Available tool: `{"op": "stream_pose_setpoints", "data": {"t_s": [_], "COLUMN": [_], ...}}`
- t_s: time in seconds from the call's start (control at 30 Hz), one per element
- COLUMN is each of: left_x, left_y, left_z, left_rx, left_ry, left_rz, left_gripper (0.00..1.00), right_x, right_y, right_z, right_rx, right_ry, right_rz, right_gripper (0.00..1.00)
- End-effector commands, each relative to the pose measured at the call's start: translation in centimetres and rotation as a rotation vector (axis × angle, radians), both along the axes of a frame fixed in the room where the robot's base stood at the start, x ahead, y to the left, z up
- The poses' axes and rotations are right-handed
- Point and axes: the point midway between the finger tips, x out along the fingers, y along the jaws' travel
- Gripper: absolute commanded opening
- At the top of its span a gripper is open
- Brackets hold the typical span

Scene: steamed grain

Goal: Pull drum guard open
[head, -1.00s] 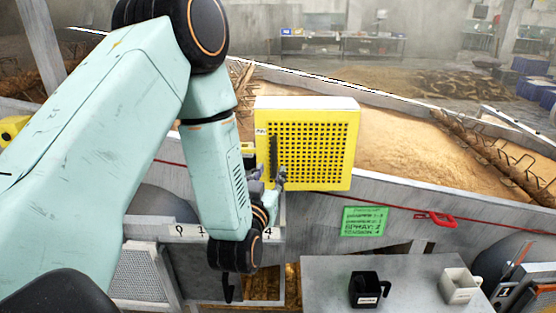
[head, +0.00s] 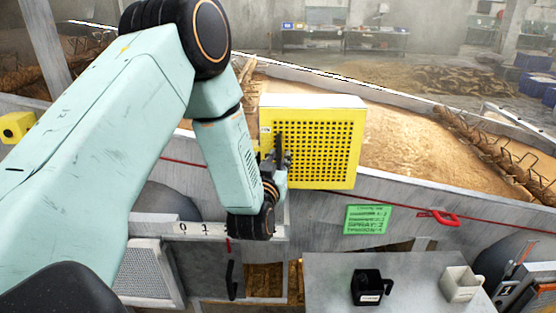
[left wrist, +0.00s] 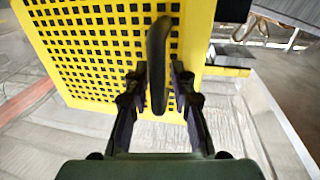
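The yellow drum guard (head: 325,150) is a perforated box-like panel on the side of the grain trough, and its face looks closed toward me in the head view. A dark vertical handle (head: 279,145) is at its left edge. In the left wrist view the guard (left wrist: 95,50) fills the upper left, and the black handle (left wrist: 158,65) stands between my left gripper's two fingers (left wrist: 158,95). The fingers are apart, with visible gaps on both sides of the handle. My left gripper (head: 275,160) also shows at the handle in the head view. My right gripper is not seen.
A green label (head: 367,219) and a red handle (head: 440,217) on a red cord are on the trough wall. Grain (head: 405,150) fills the trough behind.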

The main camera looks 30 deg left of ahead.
Motion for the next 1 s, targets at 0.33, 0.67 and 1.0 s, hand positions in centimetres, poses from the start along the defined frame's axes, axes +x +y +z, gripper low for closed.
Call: {"op": "stream_pose_setpoints", "data": {"t_s": [0.33, 0.67, 1.0], "left_x": [0.0, -0.03, -0.03], "left_y": [-0.01, 0.02, 0.03], "left_z": [0.06, 0.02, 0.0], "left_rx": [0.001, 0.0, 0.0], "left_ry": [-0.002, -0.001, 0.0], "left_rz": [0.0, 0.001, 0.004], "left_gripper": [0.0, 0.0, 0.0], "right_x": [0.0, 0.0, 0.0], "right_y": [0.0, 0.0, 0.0], "right_z": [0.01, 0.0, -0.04], "right_rx": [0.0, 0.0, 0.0], "right_ry": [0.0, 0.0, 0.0], "right_rz": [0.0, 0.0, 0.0], "right_gripper": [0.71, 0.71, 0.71]}}
